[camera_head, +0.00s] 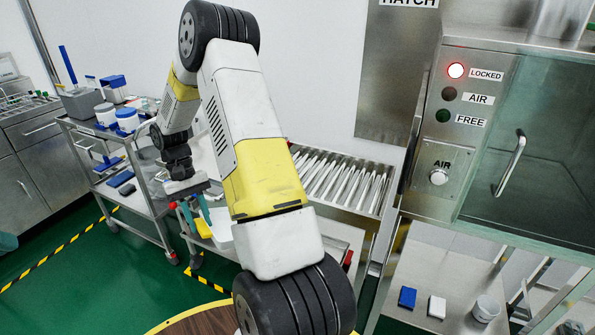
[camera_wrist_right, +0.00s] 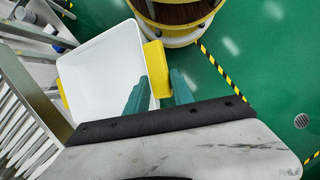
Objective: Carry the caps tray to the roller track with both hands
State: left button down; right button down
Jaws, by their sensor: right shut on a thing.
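The caps tray (camera_wrist_right: 100,70) is a white open tray with yellow handles, and the inside that shows looks empty. In the right wrist view my right gripper (camera_wrist_right: 162,88) is shut on the near yellow handle (camera_wrist_right: 154,62). The opposite handle (camera_wrist_right: 64,92) shows no gripper on it. In the head view my right gripper (camera_head: 197,218) reaches down to that yellow handle (camera_head: 204,229), and my arm hides most of the tray (camera_head: 220,224). I cannot tell whether the tray is resting on something. The roller track (camera_head: 340,181) lies behind and right of it. My left gripper is out of view.
A steel cart (camera_head: 148,205) with white tubs (camera_head: 127,120) and blue items stands left. A steel cabinet (camera_head: 475,130) with a glass door and a lit red LOCKED lamp (camera_head: 456,70) stands right. Green floor (camera_head: 60,290) is open at lower left.

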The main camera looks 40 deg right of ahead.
aim_at(322, 180)
jog(key=i+z, duration=0.2)
jog(key=z, duration=0.15)
jog(key=i+l+z, duration=0.1)
jog(key=z, duration=0.2)
jog(key=i+z, duration=0.35)
jog(key=k+j, duration=0.05)
